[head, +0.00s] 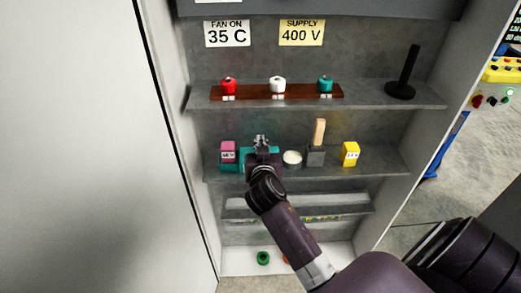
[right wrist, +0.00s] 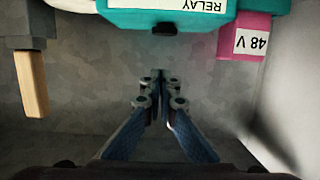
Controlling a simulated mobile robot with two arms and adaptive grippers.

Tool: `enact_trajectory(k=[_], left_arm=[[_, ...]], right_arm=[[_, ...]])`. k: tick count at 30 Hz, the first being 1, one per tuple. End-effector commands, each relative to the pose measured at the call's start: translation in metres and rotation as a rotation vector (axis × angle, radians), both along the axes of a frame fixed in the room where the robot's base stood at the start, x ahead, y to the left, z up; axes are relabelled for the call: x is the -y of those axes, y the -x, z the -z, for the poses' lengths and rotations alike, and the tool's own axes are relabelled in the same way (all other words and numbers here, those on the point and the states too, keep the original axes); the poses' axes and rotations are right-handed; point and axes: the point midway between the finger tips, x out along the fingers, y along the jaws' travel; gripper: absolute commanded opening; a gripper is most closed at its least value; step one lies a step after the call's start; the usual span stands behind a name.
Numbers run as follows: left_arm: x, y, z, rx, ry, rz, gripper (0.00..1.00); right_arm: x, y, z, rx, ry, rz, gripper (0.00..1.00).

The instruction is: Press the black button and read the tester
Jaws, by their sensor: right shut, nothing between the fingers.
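A teal box (head: 233,166) sits on the middle shelf, mostly behind my right gripper in the head view. The right wrist view shows the teal box (right wrist: 120,17) upside down at the top, with a white label reading RELAY. A small black button (right wrist: 163,29) sticks out at its edge. My right gripper (head: 262,141) is at the teal box in the head view. In the right wrist view the gripper (right wrist: 160,80) is shut and empty, its tips below the button in the picture, with a gap between. No tester reading shows. My left gripper is not in view.
On that shelf stand a pink 48 V block (head: 228,151), a white round item (head: 292,158), a grey block with wooden handle (head: 319,133) and a yellow block (head: 350,153). Above are a rack (head: 252,92) of coloured knobs and a black stand (head: 402,89).

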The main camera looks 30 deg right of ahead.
Motion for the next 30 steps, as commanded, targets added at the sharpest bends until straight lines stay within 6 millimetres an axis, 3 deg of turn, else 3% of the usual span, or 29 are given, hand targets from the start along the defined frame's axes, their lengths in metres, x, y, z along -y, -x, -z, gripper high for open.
enact_trajectory(k=[1, 7, 21, 30], left_arm=[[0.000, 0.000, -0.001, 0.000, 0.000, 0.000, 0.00], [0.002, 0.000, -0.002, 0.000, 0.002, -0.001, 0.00], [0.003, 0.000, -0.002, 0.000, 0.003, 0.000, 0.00], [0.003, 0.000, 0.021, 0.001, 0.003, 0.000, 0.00]], right_arm=[[-0.001, 0.002, 0.013, -0.009, -0.001, 0.000, 0.00], [-0.002, 0.002, 0.035, -0.004, 0.000, -0.001, 0.00], [-0.002, 0.002, 0.041, -0.003, -0.001, -0.001, 0.00], [-0.002, 0.002, 0.061, -0.003, -0.003, 0.000, 0.00]])
